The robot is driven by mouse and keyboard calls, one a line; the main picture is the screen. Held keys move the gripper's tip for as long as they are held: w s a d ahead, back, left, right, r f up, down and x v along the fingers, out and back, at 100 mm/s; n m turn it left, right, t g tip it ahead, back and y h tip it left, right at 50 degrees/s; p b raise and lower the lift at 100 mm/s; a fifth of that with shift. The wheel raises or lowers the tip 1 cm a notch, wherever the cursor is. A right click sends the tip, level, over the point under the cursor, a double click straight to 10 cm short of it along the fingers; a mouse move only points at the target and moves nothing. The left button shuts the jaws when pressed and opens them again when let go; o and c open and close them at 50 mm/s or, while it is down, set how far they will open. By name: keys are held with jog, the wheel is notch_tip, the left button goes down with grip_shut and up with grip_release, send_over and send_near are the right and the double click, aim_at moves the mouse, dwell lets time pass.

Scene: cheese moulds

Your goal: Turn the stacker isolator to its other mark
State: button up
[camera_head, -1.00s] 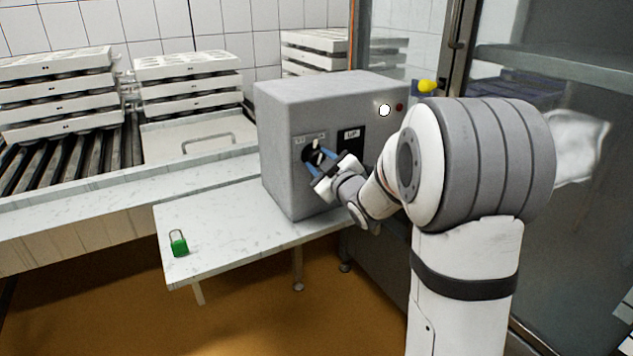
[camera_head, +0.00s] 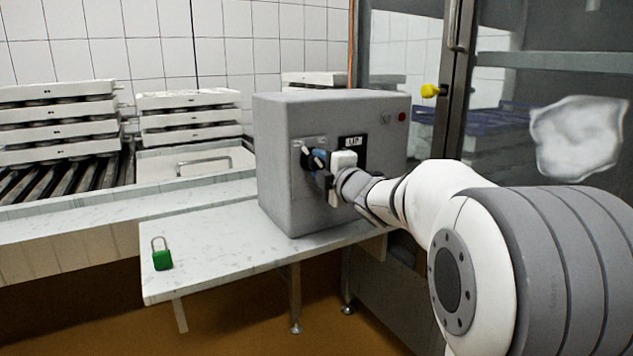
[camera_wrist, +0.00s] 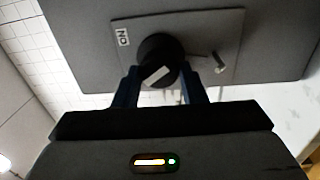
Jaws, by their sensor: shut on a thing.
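The stacker isolator is a black round knob (camera_wrist: 160,52) with a white bar on its face, on a grey plate (camera_wrist: 225,35) with an "ON" label (camera_wrist: 122,36). The white bar lies slanted in the wrist view; which end is its pointer I cannot tell. The plate is on the front of a grey box (camera_head: 285,200). My gripper (camera_wrist: 161,76) is shut on the knob, one finger on each side. In the head view my gripper (camera_head: 317,161) hides most of the knob, and the other mark is not readable.
The box stands on a white marbled table (camera_head: 215,240). A small metal piece (camera_wrist: 219,63) sticks out beside the knob. A red button (camera_head: 402,117) and dull lamp (camera_head: 385,118) are at the box's upper right.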

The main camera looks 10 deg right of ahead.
jog(key=shift+f+n+b, duration=0.3)
jog(key=shift+n+b, duration=0.55)
jog(key=shift+n, duration=0.25)
jog(key=o, duration=1)
jog(key=shift+r, duration=0.2)
jog(key=p+v, duration=0.1)
jog(key=v, duration=0.6)
jog(key=shift+s+d+p, duration=0.15)
jog(key=shift+s+p, duration=0.2)
jog(key=shift+p, duration=0.05)
